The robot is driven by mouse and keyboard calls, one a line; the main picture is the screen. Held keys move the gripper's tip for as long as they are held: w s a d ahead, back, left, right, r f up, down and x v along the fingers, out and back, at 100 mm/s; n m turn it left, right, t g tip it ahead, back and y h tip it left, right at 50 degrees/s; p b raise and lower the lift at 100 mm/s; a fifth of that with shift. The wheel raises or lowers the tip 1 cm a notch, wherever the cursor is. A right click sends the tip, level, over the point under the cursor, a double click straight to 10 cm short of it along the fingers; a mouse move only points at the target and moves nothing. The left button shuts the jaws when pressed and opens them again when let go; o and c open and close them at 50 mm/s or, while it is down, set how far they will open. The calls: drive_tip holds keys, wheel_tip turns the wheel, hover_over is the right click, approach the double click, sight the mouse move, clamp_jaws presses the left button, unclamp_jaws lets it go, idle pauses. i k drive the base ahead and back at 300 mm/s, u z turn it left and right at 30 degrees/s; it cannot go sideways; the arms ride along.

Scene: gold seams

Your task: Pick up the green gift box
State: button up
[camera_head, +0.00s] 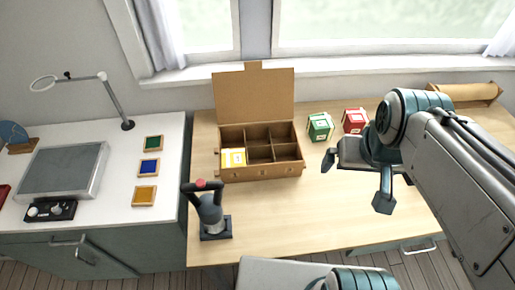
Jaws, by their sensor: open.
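The green gift box (320,127) sits on the wooden table, to the right of an open cardboard box. It looks like a small cube with pale ribbon bands and a light patch on its front. My gripper (356,183) is open and empty. It shows in front of and to the right of the green box, apart from it, with its two fingers spread. My arm reaches in from the right and covers part of the table there.
A red gift box (354,120) stands close to the right of the green one. The compartmented cardboard box (262,174) has its lid up and holds a yellow box (233,157). A dark device with a red knob (211,212) stands in front. Clear table (290,222) lies before them.

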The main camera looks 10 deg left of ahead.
sight(320, 127)
drive_tip(key=k, duration=0.5)
drive_tip(key=z, duration=1.25)
drive_tip(key=i, duration=0.85)
drive_tip(key=u, duration=2.25)
